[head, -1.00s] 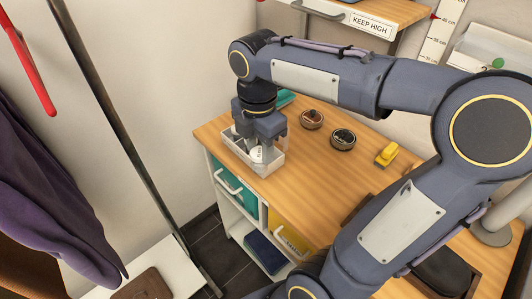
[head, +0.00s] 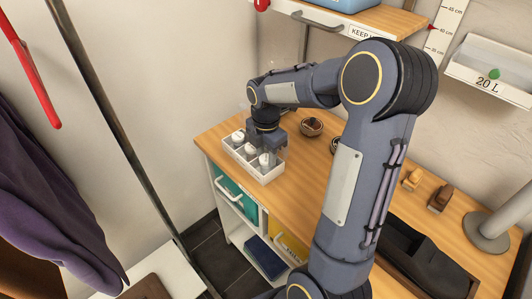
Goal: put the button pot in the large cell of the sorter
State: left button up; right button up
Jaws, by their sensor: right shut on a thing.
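The sorter (head: 262,178) is a pale, open box with cells, standing at the left end of the wooden worktop. Small white pots show inside it, one at its far left (head: 238,137). My right gripper (head: 263,154) points down over the sorter's right part. It is shut on a white pot, seemingly the button pot (head: 264,160), low at the sorter. The fingers and the wall hide the pot's base, so I cannot tell whether it touches the floor of the cell. My left gripper is out of view.
Round dark-topped tins (head: 311,126) stand right of the sorter, one partly behind my arm. A shelf (head: 395,20) hangs above.

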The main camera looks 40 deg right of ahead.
aim_at(266, 158)
jog(key=shift+f, duration=0.15)
jog(key=o, duration=1)
notch_tip(266, 158, up, 11)
jog(key=s+a+m+t+y, duration=0.1)
jog(key=s+a+m+t, duration=0.1)
jog(key=s+a+m, duration=0.3)
jog(key=s+a+f+m+t+y, duration=0.1)
jog(key=s+a+m, duration=0.4)
jog(key=s+m, duration=0.2)
jog(key=s+a+f+m+t+y, duration=0.1)
jog(key=s+a+m+t, duration=0.1)
jog(key=s+a+m, duration=0.3)
jog(key=shift+s+f+m+t+y, duration=0.15)
jog(key=shift+s+m, duration=0.15)
jog(key=shift+m, duration=0.3)
jog(key=shift+s+r+m+t+y, duration=0.1)
jog(key=shift+s+m, duration=0.15)
jog(key=shift+m, duration=0.35)
jog(key=shift+s+f+m+t+y, duration=0.15)
jog(key=shift+s+m, duration=0.15)
jog(key=shift+m, duration=0.3)
jog(key=shift+r, duration=0.1)
